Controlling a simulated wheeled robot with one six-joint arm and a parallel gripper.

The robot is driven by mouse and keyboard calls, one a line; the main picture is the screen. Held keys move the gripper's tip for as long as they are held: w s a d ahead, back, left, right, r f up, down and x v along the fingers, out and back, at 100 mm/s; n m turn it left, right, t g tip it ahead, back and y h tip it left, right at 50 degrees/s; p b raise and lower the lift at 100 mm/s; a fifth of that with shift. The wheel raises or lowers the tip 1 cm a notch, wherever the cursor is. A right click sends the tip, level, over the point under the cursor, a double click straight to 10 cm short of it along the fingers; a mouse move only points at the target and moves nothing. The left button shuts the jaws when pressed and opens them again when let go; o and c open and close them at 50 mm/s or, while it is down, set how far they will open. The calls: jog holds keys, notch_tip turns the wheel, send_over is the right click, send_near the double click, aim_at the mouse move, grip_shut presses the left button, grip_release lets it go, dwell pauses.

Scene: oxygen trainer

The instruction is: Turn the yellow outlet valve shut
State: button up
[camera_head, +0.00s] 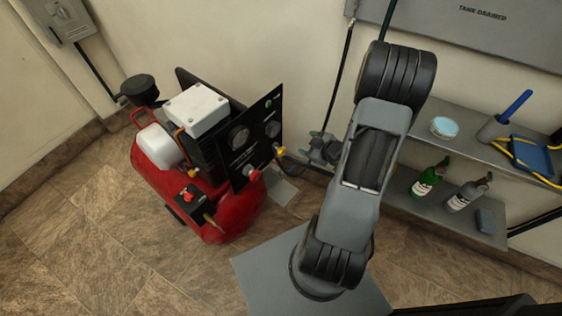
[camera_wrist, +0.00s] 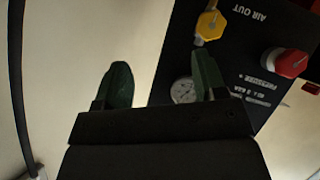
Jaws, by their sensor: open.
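The yellow outlet valve (camera_head: 280,151) is a small knob on the right side of the compressor's black panel (camera_head: 240,172). In the wrist view the yellow valve (camera_wrist: 210,25) shows near the top, beside the words "AIR OUT". My gripper (camera_wrist: 158,85) is open and empty, its two dark green fingers apart. The right finger overlaps the panel below the valve in the picture; no contact with the valve shows. In the head view my gripper (camera_head: 322,150) is right of the panel, partly hidden by my arm.
A red knob (camera_wrist: 285,62) sits beside the yellow valve, and a gauge (camera_wrist: 184,90) lies behind the right finger. The red compressor tank (camera_head: 225,215) stands on the tiled floor. A shelf (camera_head: 440,205) with bottles is at the right. The wall is behind.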

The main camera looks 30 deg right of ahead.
aim_at(284, 152)
jog(key=s+a+f+t+y+b, duration=0.3)
jog(key=s+f+t+y+b, duration=0.1)
jog(key=s+f+y, duration=0.15)
jog(key=shift+h, duration=0.35)
jog(key=b+x, duration=0.1)
jog(key=x, duration=1.1)
jog(key=shift+w+f, duration=0.15)
jog(key=shift+w, duration=0.3)
jog(key=c, duration=0.9)
jog(key=m+p, duration=0.1)
jog(key=m, duration=0.4)
jog(key=shift+c, duration=0.2)
jog(key=o, duration=0.9)
jog(key=shift+o, duration=0.2)
jog(key=shift+d, duration=0.1)
